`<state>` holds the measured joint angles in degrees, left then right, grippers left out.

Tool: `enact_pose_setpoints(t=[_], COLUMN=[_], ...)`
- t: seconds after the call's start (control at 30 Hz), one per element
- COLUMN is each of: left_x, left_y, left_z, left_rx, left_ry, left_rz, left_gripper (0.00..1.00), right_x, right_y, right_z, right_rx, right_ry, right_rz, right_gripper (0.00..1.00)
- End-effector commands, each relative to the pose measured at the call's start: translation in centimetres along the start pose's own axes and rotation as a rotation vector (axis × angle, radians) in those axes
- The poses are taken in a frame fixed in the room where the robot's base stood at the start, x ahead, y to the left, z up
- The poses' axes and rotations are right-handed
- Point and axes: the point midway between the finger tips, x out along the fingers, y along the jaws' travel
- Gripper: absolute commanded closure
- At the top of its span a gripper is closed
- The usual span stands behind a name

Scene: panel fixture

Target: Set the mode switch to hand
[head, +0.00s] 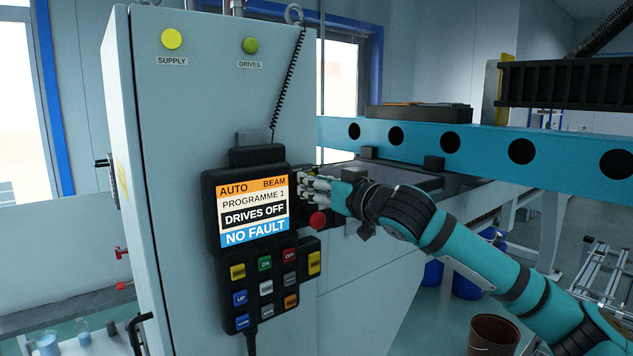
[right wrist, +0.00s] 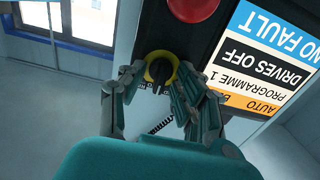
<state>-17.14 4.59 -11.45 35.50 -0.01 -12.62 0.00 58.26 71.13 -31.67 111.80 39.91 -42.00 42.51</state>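The mode switch (right wrist: 158,69) is a black knob in a yellow ring, seen in the right wrist view on the pendant's dark side strip. White lettering beside it is mostly covered. My right gripper (right wrist: 155,82) has its fingers spread on both sides of the knob, with the right ones close to the ring; contact is unclear. In the head view my right gripper (head: 308,188) is at the pendant's right edge and hides the switch. The pendant screen (head: 254,207) reads AUTO, BEAM, PROGRAMME 1, DRIVES OFF, NO FAULT. My left gripper is not in view.
A red button (head: 318,219) sits just below my right gripper. Pendant keys (head: 265,287) lie under the screen. The pale cabinet (head: 185,120) stands behind, with a teal beam (head: 470,145) to the right. A brown bin (head: 494,335) stands on the floor.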

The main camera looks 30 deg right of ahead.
Motion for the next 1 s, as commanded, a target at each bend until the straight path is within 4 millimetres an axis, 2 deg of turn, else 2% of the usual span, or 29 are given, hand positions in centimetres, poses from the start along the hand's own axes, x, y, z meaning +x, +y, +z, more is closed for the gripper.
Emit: enact_pose_setpoints(t=[0.07, 0.3, 0.33, 0.67, 1.0], left_x=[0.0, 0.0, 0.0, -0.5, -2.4], left_y=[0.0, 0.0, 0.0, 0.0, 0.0], left_z=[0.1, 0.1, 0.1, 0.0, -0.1], left_rx=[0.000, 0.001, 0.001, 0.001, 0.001], left_ry=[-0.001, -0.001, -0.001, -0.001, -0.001], left_rz=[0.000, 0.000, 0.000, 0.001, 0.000], left_gripper=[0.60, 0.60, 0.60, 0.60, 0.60], right_x=[0.0, -0.1, -0.1, -0.1, -0.1], right_y=[0.0, 0.0, 0.0, 0.0, -0.1], right_z=[0.0, 0.0, 0.0, -0.2, -0.3], right_rx=[0.000, 0.001, 0.001, -0.045, -0.276], right_ry=[0.000, 0.000, 0.000, 0.000, -0.002], right_rz=[0.000, 0.000, 0.000, 0.000, -0.001], right_gripper=[0.67, 0.99, 1.00, 1.00, 1.00])
